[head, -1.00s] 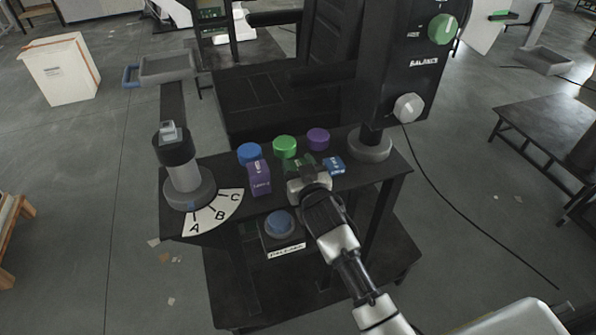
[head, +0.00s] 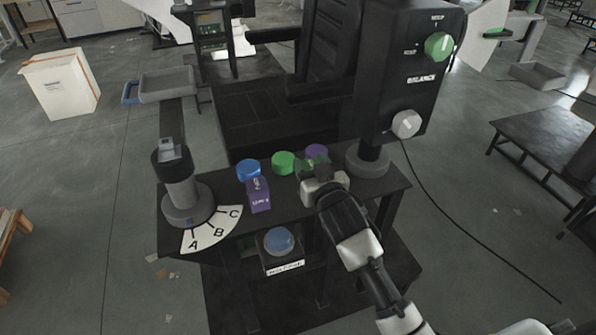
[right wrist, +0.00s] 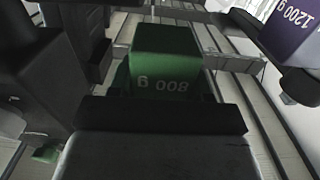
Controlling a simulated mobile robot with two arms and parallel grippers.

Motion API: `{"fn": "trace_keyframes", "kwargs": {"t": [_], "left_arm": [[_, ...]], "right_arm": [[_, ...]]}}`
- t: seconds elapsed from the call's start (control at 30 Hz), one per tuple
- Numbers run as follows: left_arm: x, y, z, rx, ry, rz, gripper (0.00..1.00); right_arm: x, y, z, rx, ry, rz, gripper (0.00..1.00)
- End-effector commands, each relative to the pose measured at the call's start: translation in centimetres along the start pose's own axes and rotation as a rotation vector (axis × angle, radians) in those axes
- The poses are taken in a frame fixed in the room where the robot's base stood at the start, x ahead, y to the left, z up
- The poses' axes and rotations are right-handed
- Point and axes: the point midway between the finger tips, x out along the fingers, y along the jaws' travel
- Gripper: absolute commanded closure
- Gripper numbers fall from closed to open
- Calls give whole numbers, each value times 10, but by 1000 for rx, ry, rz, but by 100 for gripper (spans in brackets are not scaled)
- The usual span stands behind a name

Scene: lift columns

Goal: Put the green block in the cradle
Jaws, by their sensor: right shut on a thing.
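The green block (right wrist: 165,55), marked 800 g upside down in the right wrist view, is between the fingers of my right gripper (head: 315,168). In the head view the green block (head: 312,162) is mostly covered by the gripper, above the back right part of the black table. I cannot tell how far it is above the tabletop. I cannot pick out a cradle with certainty in either view. My left gripper is not in view.
A purple block (head: 260,196) stands left of my gripper. Blue (head: 248,169), green (head: 283,162) and purple (head: 317,151) round caps line the table's back. A lever post (head: 180,182) stands left, a black balance column (head: 400,70) right. A blue button (head: 279,240) is below.

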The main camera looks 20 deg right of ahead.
Motion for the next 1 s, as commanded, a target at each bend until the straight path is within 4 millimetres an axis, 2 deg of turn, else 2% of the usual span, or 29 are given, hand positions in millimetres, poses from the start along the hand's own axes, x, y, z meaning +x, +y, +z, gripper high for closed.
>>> {"fn": "trace_keyframes", "kwargs": {"t": [0.03, 0.3, 0.5, 0.63, 0.73, 0.83, 1.0], "left_arm": [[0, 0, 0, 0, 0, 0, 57], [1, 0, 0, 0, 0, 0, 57], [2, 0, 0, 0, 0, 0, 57], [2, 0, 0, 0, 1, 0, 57], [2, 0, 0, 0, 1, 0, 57], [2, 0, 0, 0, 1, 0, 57], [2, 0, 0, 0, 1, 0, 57]], "right_arm": [[-7, 9, -10, -6, 10, 1, 100], [-36, 47, -38, -6, 8, 0, 100], [-48, 62, -49, -3, 7, 0, 100], [-51, 65, -52, -1, 5, -1, 100], [-54, 62, -48, 1, 4, -3, 100], [-65, 53, -34, 8, 2, -8, 100], [-103, 27, 1, 19, -1, -11, 100]]}}
